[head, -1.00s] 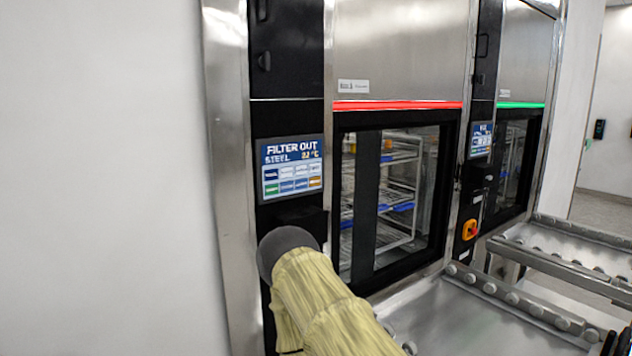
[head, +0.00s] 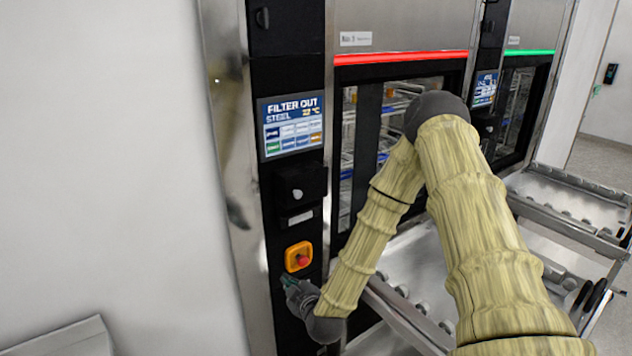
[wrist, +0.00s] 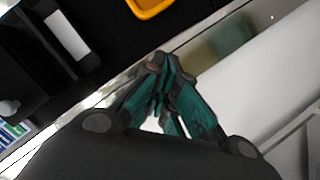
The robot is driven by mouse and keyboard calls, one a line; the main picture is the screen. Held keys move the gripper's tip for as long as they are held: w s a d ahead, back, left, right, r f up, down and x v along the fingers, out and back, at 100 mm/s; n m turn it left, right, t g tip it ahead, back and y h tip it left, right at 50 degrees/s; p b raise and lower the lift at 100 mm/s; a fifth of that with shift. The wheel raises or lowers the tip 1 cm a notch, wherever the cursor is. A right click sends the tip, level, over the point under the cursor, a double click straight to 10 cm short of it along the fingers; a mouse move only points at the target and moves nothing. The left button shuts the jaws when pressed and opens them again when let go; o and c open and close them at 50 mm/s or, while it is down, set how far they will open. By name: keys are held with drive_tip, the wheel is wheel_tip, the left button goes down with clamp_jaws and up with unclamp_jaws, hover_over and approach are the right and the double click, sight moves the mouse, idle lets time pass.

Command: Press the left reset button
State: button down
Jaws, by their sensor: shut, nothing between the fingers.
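The left washer's black control column carries a screen (head: 292,125) reading "FILTER OUT STEEL". Low on that column is a yellow-orange square (head: 298,257) with a red round button (head: 303,260) in its middle. My gripper (head: 288,281) is just below this square, close to the column; I cannot tell whether it touches. In the wrist view my gripper (wrist: 156,62) has its dark green fingers together and holds nothing. The edge of the yellow square (wrist: 150,6) shows at the top there, beyond the fingertips. A separate reset button cannot be made out.
A black box with a pale knob (head: 298,194) juts from the column above the yellow square. A steel frame edge (head: 232,190) runs along its left. Steel roller conveyors (head: 570,198) stand at the right. A grey-white surface (head: 65,345) is at lower left.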

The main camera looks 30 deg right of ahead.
sight(316, 137)
drive_tip(key=w+d+r+t+h+p, duration=0.1)
drive_tip(key=w+d+r, duration=0.1)
drive_tip(key=r, duration=0.4)
drive_tip(key=w+d+r+t+h+p, duration=0.1)
drive_tip(key=w+d+r+h, duration=0.1)
drive_tip(key=d+r, duration=0.3)
drive_tip(key=w+d+r+t+h+p, duration=0.1)
drive_tip(key=w+d+r+t, duration=0.1)
drive_tip(key=r, duration=0.5)
drive_tip(key=shift+d+r+n+h, duration=0.25)
drive_tip(key=shift+d+n+h, duration=0.15)
drive_tip(key=shift+d, duration=0.25)
drive_tip(key=d+r+m+h+p, duration=0.1)
drive_tip(key=d+r+h, duration=0.6)
drive_tip(key=r, duration=0.8)
drive_tip(key=s+d+p, duration=0.1)
drive_tip(key=d, duration=0.2)
drive_tip(key=shift+d+h, duration=0.3)
drive_tip(key=shift+w+f, duration=0.1)
drive_tip(key=w+b, duration=0.2)
drive_tip(key=w, duration=0.6)
drive_tip(key=shift+w+a+b, duration=0.35)
drive_tip(key=shift+a+b, duration=0.05)
drive_tip(key=shift+w, duration=0.15)
drive_tip(key=shift+w, duration=0.3)
